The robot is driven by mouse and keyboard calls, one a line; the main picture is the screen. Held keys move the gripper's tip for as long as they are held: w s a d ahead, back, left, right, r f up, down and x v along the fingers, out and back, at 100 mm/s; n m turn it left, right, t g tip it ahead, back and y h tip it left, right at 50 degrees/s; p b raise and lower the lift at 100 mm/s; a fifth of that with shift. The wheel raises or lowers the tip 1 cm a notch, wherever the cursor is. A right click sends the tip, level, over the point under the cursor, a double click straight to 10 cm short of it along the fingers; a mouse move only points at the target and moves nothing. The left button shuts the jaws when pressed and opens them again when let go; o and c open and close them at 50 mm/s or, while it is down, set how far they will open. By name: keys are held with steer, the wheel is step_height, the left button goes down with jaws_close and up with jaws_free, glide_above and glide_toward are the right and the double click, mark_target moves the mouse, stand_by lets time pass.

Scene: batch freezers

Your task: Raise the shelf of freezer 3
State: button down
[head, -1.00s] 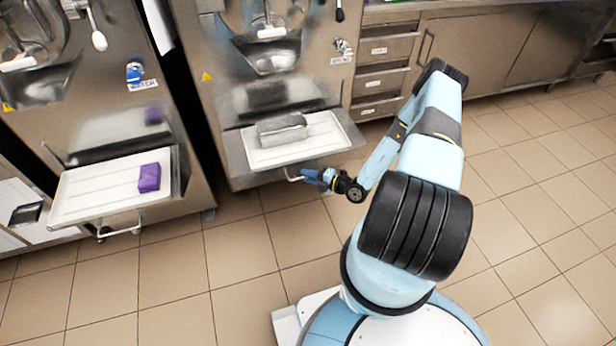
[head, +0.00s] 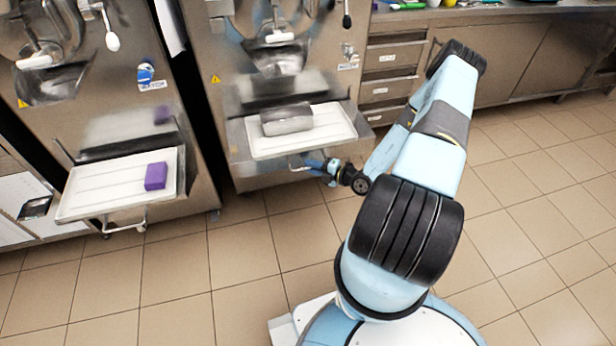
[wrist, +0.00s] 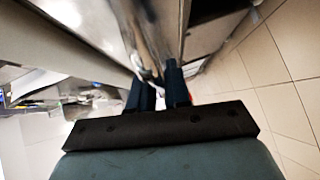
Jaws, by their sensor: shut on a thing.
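The freezer in the middle of the head view (head: 275,90) has a shelf with a white tray (head: 325,122) on it. A metal container (head: 287,121) sits on the tray. A thin bar handle (head: 293,165) hangs under the shelf's front edge. My gripper (head: 312,166) is shut on this handle near its right end. In the wrist view, the two dark fingers of my gripper (wrist: 157,85) point at the metal front, and the grip itself is partly hidden. I cannot read a number on this freezer.
Another freezer on the left has its own shelf with a white tray (head: 100,190), holding a purple block (head: 155,176). Drawers (head: 390,90) and a counter stand at the right. The tiled floor (head: 240,250) in front is clear.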

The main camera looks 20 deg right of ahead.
steer(key=shift+d+r, duration=0.1)
steer(key=shift+r, duration=2.3)
steer(key=c, duration=1.2)
jaws_free()
steer(key=v, duration=1.3)
steer(key=shift+s+d+r, duration=0.1)
steer(key=shift+s+d, duration=0.1)
steer(key=shift+s, duration=0.1)
